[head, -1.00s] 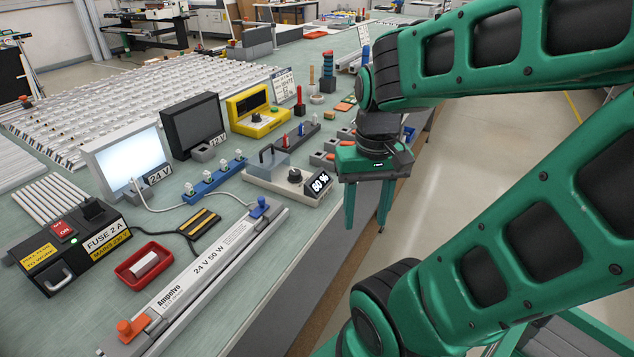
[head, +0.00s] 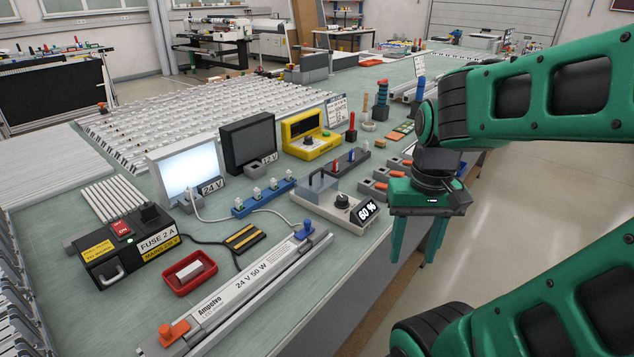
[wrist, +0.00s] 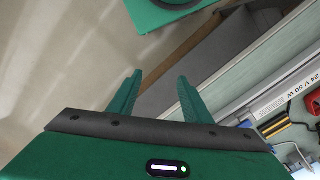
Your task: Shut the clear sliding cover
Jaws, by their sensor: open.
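The clear sliding cover (head: 318,190) is a see-through box with a dark handle on top. In the head view it sits over the left part of a pale dimmer unit (head: 345,219). The unit's round black knob (head: 342,201) is to the right of the cover and uncovered. A display (head: 366,211) beside the knob reads 60 %. My gripper (head: 411,258) is open and empty, fingers pointing down, to the right of the unit and off the bench's front edge. In the wrist view my gripper (wrist: 158,80) has nothing between its fingers; the cover is not visible there.
A long lamp bar (head: 235,290) lies along the bench front. Floor beyond the edge is clear.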

